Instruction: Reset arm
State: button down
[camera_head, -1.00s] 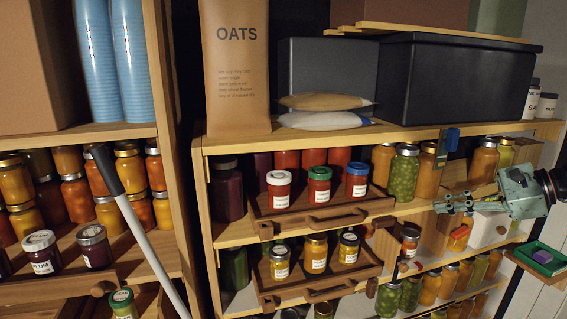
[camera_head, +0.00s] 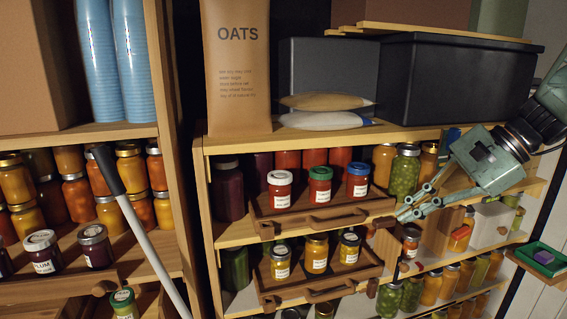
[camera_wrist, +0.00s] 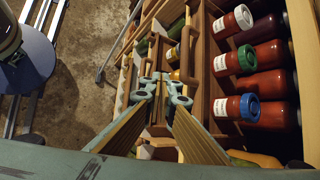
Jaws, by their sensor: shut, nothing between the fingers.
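My green-grey gripper (camera_head: 408,213) is at the right in the head view, its fingers pointing left and down beside the right end of the upper drawer. It is shut and holds nothing. In the wrist view my gripper (camera_wrist: 163,82) has its fingertips together over the shelf front.
A lower drawer (camera_head: 318,291) with several labelled jars is also pulled out. A white box (camera_head: 491,225) stands on the shelf below my arm. A green tray (camera_head: 541,258) is at the far right. A pole (camera_head: 150,245) leans at the left.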

jog(key=s+a+n+h, duration=0.2)
jog(key=s+n, duration=0.2)
jog(key=s, duration=0.7)
jog(key=s+a+r+n+h, duration=0.1)
jog(key=s+a+n+h, duration=0.2)
jog(key=s, duration=0.8)
jog(key=s+a+r+n+t+h, duration=0.1)
jog(key=s+a+n+h, duration=0.1)
jog(key=s+n, duration=0.4)
jog(key=shift+s+a+n+h, duration=0.3)
jog(key=shift+s+a+h, duration=0.15)
jog(key=shift+s, duration=2.05)
